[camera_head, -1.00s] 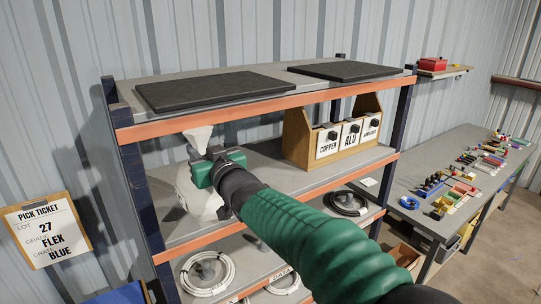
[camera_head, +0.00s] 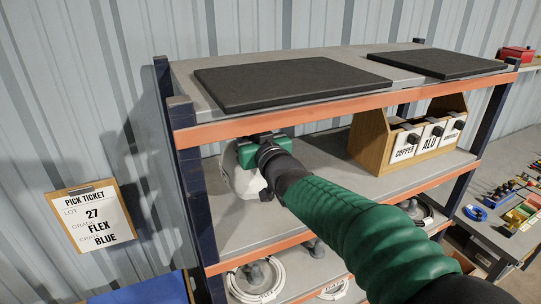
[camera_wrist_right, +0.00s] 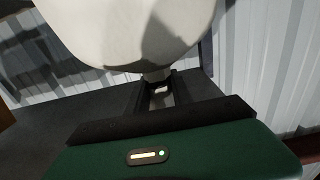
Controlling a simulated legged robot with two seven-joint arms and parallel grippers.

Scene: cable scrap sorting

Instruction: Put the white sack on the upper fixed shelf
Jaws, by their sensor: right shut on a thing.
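The white sack (camera_head: 238,180) is at the left end of the shelving unit, in the bay under the top board. My right gripper (camera_head: 262,150) is shut on its gathered neck, and my arm and gripper hide part of the sack. In the right wrist view the pale sack body (camera_wrist_right: 130,30) bulges beyond the black fingers (camera_wrist_right: 160,93), which close on the narrow neck. The grey shelf (camera_head: 285,210) with an orange front edge lies below the sack; I cannot tell whether the sack touches it. My left gripper is not in view.
The top board carries two black mats (camera_head: 290,80). A wooden holder (camera_head: 372,140) with COPPER and ALU labels stands right on the sack's shelf. Dark blue posts (camera_head: 192,180) bound the left end. Coiled cables (camera_head: 255,280) lie below. A pick ticket (camera_head: 92,218) hangs left.

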